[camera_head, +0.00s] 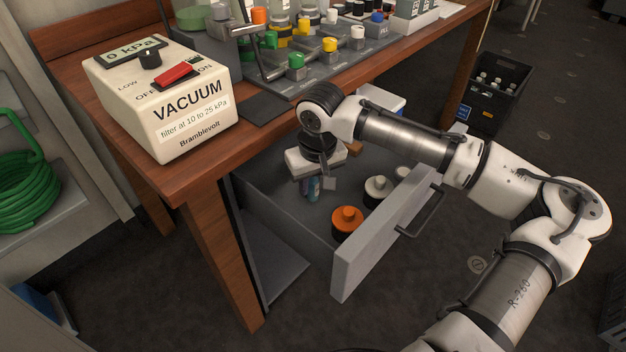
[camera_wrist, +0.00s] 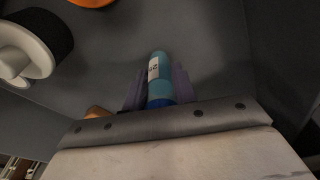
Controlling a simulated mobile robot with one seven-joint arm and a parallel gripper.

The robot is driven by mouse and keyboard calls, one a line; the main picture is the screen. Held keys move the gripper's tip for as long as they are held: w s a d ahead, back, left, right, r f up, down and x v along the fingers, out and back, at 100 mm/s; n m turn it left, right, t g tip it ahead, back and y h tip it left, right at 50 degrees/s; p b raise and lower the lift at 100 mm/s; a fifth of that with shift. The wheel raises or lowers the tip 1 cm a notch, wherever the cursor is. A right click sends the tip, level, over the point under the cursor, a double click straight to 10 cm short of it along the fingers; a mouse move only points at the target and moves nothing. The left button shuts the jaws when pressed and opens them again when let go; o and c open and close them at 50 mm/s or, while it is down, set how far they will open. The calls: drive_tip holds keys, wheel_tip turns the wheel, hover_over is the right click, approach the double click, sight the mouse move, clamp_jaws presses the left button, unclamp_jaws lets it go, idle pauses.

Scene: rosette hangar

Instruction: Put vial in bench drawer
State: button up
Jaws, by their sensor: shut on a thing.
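The vial (camera_wrist: 160,78) is a small teal cylinder with a white label and a blue end. My gripper (camera_wrist: 158,88) is shut on it, with a finger on each side, in the wrist view. In the head view my gripper (camera_head: 314,188) reaches down into the open bench drawer (camera_head: 285,213), and the vial shows only as a small bluish piece between the fingers. The drawer is pulled out under the wooden bench, with its grey front panel (camera_head: 380,235) and dark handle facing out. Whether the vial touches the drawer floor, I cannot tell.
In the drawer stand an orange-capped jar (camera_head: 347,222) and white-capped jars (camera_head: 378,188), close to the front panel. A vacuum box (camera_head: 165,95) and a rack of capped bottles (camera_head: 320,62) sit on the bench (camera_head: 205,178). A black crate (camera_head: 492,92) stands on the floor.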

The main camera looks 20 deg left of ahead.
drive_tip(key=o, duration=1)
wheel_tip(320, 180, up, 12)
drive_tip(key=s+d+p, duration=0.1)
drive_tip(key=shift+d+p, duration=0.15)
drive_tip(key=shift+p, duration=0.15)
drive_tip(key=shift+s+r, duration=0.1)
